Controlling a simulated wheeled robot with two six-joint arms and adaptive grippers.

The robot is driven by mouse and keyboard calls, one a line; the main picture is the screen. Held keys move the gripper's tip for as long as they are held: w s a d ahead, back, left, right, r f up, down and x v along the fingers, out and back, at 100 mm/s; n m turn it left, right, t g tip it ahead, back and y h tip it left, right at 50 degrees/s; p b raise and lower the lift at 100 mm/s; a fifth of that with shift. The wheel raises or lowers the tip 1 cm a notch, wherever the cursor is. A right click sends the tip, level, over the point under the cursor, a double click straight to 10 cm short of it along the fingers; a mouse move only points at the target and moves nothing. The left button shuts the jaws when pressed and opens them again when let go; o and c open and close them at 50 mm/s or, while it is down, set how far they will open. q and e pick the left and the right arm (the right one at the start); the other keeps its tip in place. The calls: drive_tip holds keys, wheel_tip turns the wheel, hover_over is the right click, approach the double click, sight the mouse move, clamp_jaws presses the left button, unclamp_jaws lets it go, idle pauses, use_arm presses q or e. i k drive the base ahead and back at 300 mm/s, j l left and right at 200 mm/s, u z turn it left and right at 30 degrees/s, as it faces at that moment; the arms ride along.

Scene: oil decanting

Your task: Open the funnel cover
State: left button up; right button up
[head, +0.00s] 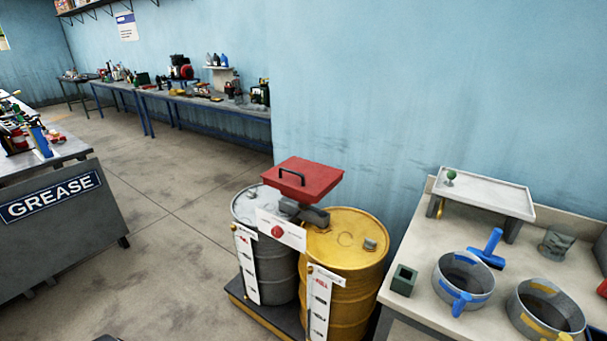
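The red funnel cover (316,181) lies flat, with a black handle (292,176) on its left part. It sits above a grey drum (270,262) on the left and a yellow drum (345,255) on the right. The funnel below the cover is mostly hidden. A dark grey fitting (312,216) shows under the cover, beside a white sign with a red disc (280,233). Neither of my grippers can be made out in the head view.
The drums stand on a dark low platform (262,320). At right, a bench (410,262) holds a blue-handled pot (463,283), a yellow-handled pot (545,312) and a raised shelf (487,192). A grease counter (60,225) stands left. Open floor (165,260) lies between.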

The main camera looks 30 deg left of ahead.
sight(311, 178)
drive_tip(key=u, duration=1.3)
drive_tip(key=i+u, duration=0.2)
drive_tip(key=i, duration=0.2)
drive_tip(key=i+l+u, duration=0.2)
drive_tip(key=i, duration=0.2)
